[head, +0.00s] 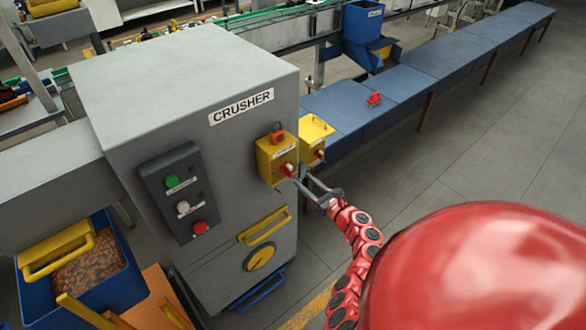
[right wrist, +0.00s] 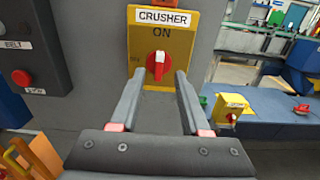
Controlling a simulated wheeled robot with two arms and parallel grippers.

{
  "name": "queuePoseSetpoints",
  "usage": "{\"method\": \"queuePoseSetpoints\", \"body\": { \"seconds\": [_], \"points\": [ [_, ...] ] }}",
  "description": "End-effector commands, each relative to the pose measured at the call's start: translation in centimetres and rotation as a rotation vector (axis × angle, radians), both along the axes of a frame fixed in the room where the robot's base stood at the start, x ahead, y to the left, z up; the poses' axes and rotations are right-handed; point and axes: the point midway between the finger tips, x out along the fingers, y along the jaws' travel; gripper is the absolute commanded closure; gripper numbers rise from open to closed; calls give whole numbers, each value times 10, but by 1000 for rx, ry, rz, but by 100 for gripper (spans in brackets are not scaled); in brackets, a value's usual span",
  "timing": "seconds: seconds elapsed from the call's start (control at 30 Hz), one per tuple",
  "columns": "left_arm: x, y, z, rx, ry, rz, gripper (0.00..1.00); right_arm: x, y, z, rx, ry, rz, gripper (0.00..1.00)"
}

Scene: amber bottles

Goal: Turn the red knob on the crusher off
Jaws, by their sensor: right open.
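The grey crusher (head: 170,80) stands in the middle of the head view with a "CRUSHER" label. On its front is a yellow switch box (head: 268,157) with the red knob (head: 288,169). In the right wrist view the knob (right wrist: 158,66) sits below the word "ON", its pale mark pointing up towards that word. My right gripper (head: 303,181) is open, its fingertips close to the knob. In the right wrist view the gripper (right wrist: 161,75) has one finger on each side of the knob; I cannot tell whether they touch it. My left gripper is out of view.
A second yellow box (head: 314,138) with a red knob is just right of the crusher. A button panel (head: 180,193) is on the left. A blue conveyor bench (head: 400,88) runs to the back right. Open floor (head: 450,160) lies at right.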

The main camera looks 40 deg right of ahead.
Motion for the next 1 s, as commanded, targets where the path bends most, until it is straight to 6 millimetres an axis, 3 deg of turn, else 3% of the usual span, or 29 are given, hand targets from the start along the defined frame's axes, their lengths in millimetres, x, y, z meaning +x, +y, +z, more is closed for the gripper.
{"method": "queuePoseSetpoints", "body": {
  "seconds": [0.2,0.4,0.9,1.0],
  "points": [
    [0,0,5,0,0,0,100,34,3,0,2,2,2,54],
    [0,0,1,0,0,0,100,57,3,-1,-1,0,-1,54],
    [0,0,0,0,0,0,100,67,6,-1,1,3,-1,54],
    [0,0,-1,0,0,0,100,67,6,-1,1,3,-1,72]
  ]
}}
